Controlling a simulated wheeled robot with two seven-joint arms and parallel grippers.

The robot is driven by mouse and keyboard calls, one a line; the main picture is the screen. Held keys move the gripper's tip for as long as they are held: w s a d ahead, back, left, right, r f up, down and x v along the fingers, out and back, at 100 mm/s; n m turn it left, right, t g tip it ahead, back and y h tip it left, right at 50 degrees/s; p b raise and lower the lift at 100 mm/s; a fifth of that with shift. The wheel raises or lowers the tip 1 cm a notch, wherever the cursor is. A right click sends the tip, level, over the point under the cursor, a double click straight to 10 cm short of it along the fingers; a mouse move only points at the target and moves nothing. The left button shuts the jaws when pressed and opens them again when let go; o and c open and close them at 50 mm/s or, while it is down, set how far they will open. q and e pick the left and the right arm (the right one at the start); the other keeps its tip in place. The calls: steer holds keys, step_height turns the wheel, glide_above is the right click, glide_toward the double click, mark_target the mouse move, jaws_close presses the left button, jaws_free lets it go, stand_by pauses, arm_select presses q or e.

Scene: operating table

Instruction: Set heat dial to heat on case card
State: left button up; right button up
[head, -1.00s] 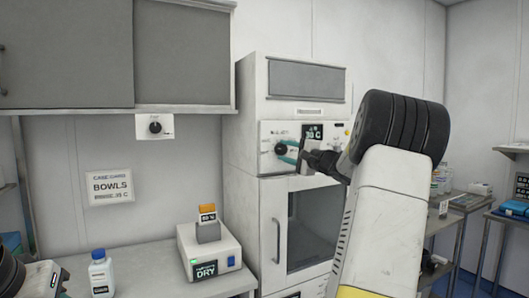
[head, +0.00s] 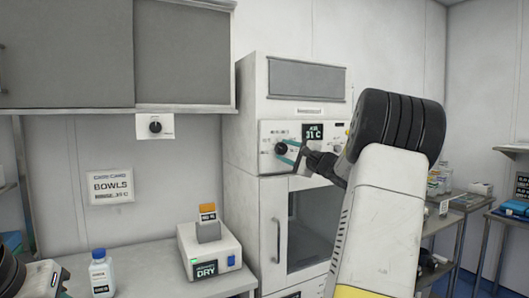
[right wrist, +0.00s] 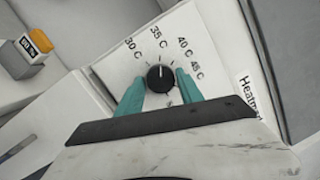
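The black round heat dial (head: 281,148) is on the white front panel of the tall warming cabinet (head: 243,160). In the right wrist view the dial (right wrist: 160,77) has its white mark pointing up, near 35 C. My right gripper (head: 288,151) is at the dial, its two teal fingers apart with one on each side; it also shows in the right wrist view (right wrist: 161,88). Thin gaps seem to lie between fingers and dial. The case card (head: 110,187) on the wall reads BOWLS, with a small line that seems to end in 35 C. My left gripper is not clearly seen.
The cabinet display (head: 312,132) seems to read 31 C. Another knob (head: 155,126) is under the wall cupboard. A white DRY box (head: 209,252) and a bottle (head: 101,273) stand on the counter. The cabinet's door handle (head: 276,240) juts out below the dial.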

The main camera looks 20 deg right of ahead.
steer(key=shift+o, duration=1.3)
steer(key=shift+s, duration=0.1)
steer(key=v, duration=0.7)
steer(key=shift+s, duration=0.25)
steer(key=shift+f, duration=0.1)
